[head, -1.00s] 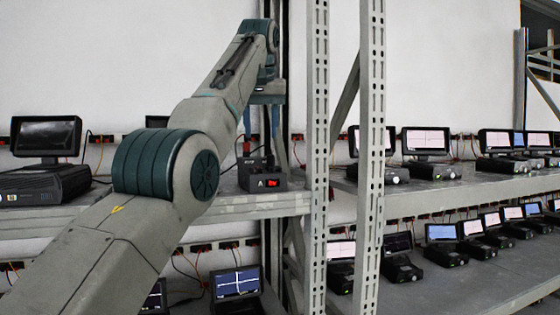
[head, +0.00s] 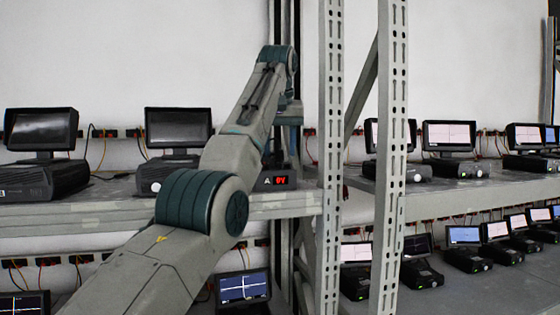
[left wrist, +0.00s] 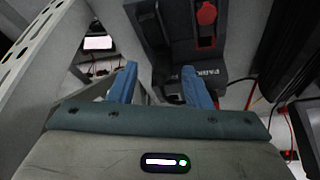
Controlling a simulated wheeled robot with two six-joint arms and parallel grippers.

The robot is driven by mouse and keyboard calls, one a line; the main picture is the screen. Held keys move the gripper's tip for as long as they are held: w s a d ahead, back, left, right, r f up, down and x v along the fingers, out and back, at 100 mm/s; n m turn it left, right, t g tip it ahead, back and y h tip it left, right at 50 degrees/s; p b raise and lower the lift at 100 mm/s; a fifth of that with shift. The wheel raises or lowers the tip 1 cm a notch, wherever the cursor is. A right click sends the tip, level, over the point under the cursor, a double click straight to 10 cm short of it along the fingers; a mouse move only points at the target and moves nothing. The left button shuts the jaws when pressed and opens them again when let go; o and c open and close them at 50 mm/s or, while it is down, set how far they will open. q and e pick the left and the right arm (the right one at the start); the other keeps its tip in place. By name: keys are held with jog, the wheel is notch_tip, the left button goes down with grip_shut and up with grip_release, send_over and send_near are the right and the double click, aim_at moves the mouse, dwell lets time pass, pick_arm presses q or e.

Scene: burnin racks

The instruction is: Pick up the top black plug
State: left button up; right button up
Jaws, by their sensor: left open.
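My left gripper (left wrist: 157,76) is open, its two blue fingers apart with nothing seen between them in the left wrist view. Past the fingertips is a dark unit (left wrist: 207,70) with pale lettering. A red round plug or knob (left wrist: 207,13) is on it. A dark upright part (left wrist: 147,28) stands at its left; I cannot tell whether this is the top black plug. In the head view the left gripper (head: 290,112) is small and partly hidden by my arm, above a supply box (head: 275,181) with a red display. No black plug is clear there. My right gripper is not in view.
A metal rack post (head: 330,150) stands just right of the gripper. A monitor on a dark box (head: 178,128) and another monitor (head: 40,130) stand on the left shelf (head: 60,214). Several lit screens line the right shelves. Cables hang along the wall.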

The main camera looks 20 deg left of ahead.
pick_arm(q)
jog(key=shift+w+f, duration=0.1)
jog(key=shift+f, duration=0.35)
jog(key=shift+a+f, duration=0.1)
jog(key=shift+f, duration=0.15)
jog(key=shift+c, duration=1.3)
jog(key=c, duration=0.6)
jog(key=shift+c, duration=0.2)
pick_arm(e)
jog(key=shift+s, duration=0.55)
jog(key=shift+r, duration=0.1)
